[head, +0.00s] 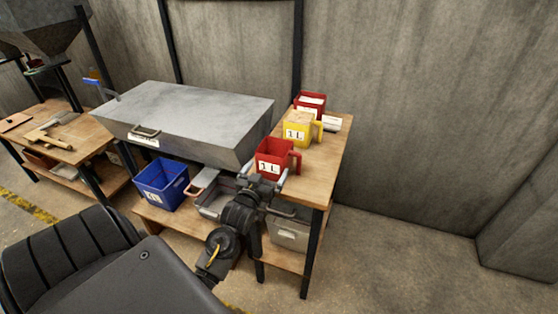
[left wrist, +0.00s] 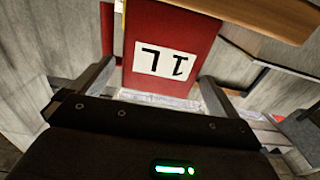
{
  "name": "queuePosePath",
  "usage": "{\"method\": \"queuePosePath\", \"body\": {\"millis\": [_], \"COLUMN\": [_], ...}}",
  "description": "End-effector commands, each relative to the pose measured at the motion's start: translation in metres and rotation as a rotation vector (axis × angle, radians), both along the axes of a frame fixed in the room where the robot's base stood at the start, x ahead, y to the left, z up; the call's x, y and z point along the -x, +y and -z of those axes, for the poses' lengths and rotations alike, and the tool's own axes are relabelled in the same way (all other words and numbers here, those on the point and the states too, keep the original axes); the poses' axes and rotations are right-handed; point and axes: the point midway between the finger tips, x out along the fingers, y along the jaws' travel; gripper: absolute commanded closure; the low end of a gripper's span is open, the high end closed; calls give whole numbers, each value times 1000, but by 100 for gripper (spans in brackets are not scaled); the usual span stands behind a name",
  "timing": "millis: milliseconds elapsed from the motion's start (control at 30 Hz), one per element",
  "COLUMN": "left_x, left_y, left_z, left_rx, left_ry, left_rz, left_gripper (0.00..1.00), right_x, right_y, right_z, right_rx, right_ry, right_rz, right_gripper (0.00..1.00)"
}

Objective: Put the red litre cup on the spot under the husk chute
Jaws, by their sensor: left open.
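A red cup (head: 273,160) marked "1 L" stands upright near the front edge of the right-hand wooden table (head: 318,180), its handle to the right. It looks empty. My left gripper (head: 266,180) is open just in front of it. In the left wrist view the red cup (left wrist: 168,45) shows its upside-down label between the two open fingers of the left gripper (left wrist: 157,80); I cannot tell whether they touch it. A grey hopper (head: 45,20) hangs at the upper left; I cannot tell whether it is the husk chute, and no marked spot shows clearly.
A yellow "1 L" cup (head: 298,131) with pale contents stands close behind the red cup, with another filled red container (head: 312,101) behind that. A large grey metal box (head: 190,115) is to the left. A blue bin (head: 162,185) sits below. A second workbench (head: 75,135) is at left.

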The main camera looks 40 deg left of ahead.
Motion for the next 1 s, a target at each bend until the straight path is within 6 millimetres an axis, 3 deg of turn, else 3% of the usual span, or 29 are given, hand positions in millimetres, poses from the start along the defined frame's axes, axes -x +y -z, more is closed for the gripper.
{"method": "queuePosePath", "body": {"millis": [100, 367, 700, 1000], "left_x": [-14, -22, -63, -66], "left_y": [5, 8, 24, 25], "left_z": [-1, -2, -2, -1], "left_rx": [0, -1, 0, -1], "left_ry": [0, 0, 1, 0], "left_rz": [0, 0, 0, 0], "left_gripper": [0, 0, 0, 1], "right_x": [-1, -1, -2, -2], "right_y": [-4, -9, -10, -10], "right_z": [-4, -6, -21, -21], "right_rx": [5, 11, 12, 12], "right_ry": [-1, -1, -2, -2], "right_rz": [-2, -2, -1, -1], "right_gripper": [64, 64, 64, 64]}}
